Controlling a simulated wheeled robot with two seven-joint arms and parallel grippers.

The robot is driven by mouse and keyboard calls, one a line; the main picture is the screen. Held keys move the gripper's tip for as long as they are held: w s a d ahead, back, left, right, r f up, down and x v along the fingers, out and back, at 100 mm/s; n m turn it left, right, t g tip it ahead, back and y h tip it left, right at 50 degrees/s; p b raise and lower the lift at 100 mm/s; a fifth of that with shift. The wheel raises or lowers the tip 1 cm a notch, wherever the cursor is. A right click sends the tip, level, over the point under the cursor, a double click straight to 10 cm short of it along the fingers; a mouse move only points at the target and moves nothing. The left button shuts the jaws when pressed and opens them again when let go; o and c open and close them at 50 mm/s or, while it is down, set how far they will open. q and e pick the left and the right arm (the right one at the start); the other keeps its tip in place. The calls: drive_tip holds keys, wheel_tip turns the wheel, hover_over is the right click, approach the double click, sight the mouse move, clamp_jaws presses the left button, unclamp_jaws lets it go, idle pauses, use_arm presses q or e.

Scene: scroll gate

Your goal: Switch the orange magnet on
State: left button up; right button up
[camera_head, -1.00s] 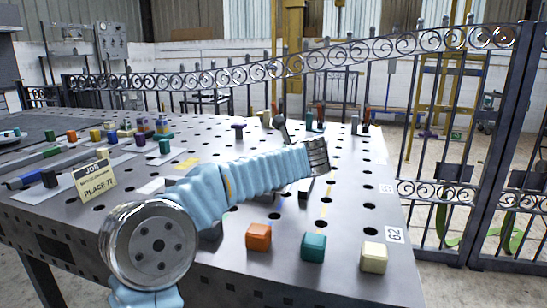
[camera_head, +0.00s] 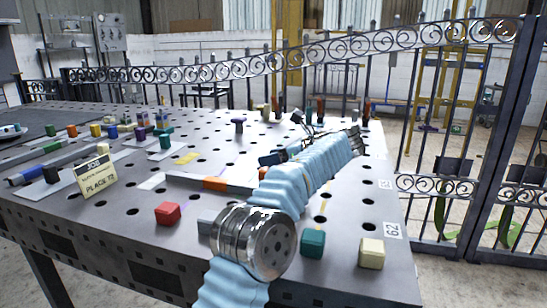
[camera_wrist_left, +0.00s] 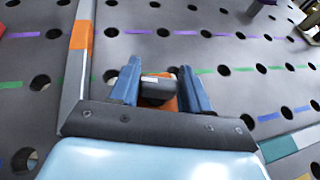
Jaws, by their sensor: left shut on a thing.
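The orange magnet (camera_wrist_left: 170,104) shows as an orange body under a dark knob (camera_wrist_left: 158,87) with a pale mark, in the left wrist view. My left gripper (camera_wrist_left: 160,88) has its two blue fingers on either side of this knob and is shut on it. In the head view a small orange patch of the magnet (camera_head: 262,173) shows beside my left gripper (camera_head: 270,159); my arm hides much of that area. Which way the knob is turned is hard to tell. My right gripper is in neither view.
A long bar (camera_head: 190,179) with an orange band lies left of the magnet. A red block (camera_head: 168,213), a teal block (camera_head: 313,243) and a cream block (camera_head: 371,253) stand near the front edge. A JOB sign (camera_head: 95,175) stands at left.

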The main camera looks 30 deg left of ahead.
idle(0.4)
use_arm(q)
drive_tip(key=o, duration=1)
